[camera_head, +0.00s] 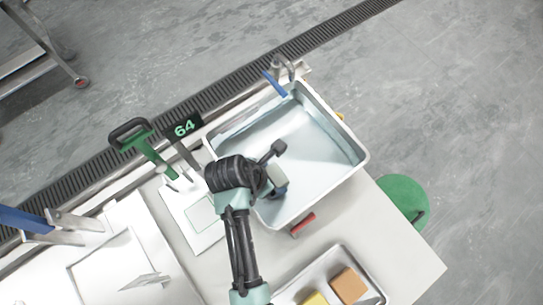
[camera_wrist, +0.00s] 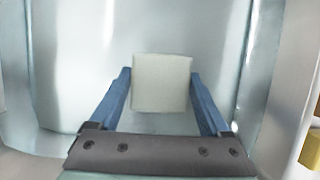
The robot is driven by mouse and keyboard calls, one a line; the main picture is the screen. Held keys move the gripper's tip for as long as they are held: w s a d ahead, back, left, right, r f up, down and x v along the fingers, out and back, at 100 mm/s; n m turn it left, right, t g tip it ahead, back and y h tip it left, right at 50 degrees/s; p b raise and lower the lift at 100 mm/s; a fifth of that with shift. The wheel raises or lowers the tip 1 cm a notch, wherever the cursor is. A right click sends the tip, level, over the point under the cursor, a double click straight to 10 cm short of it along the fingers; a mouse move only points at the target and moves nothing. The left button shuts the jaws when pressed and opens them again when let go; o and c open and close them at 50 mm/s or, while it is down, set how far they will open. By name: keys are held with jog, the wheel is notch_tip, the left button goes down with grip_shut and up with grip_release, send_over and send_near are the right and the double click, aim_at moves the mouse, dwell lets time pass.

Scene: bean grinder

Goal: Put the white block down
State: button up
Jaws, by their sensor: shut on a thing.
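The white block (camera_wrist: 161,84) is between the two blue fingers of my gripper (camera_wrist: 161,92) in the wrist view. The fingers touch its left and right sides, so my gripper is shut on it. Behind the block is the smooth pale metal of a large basin (camera_wrist: 70,60). In the head view my gripper (camera_head: 281,190) is over the near left part of the same metal basin (camera_head: 335,140). How high the block is above the basin floor is unclear.
A smaller metal tray (camera_head: 372,285) holds a brown block (camera_head: 348,285) and a yellow block (camera_head: 314,300). A red-handled item (camera_head: 303,225) lies by the basin's near edge. The basin's right part is empty.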

jog(key=o, duration=1.5)
jog(key=shift+f, duration=0.15)
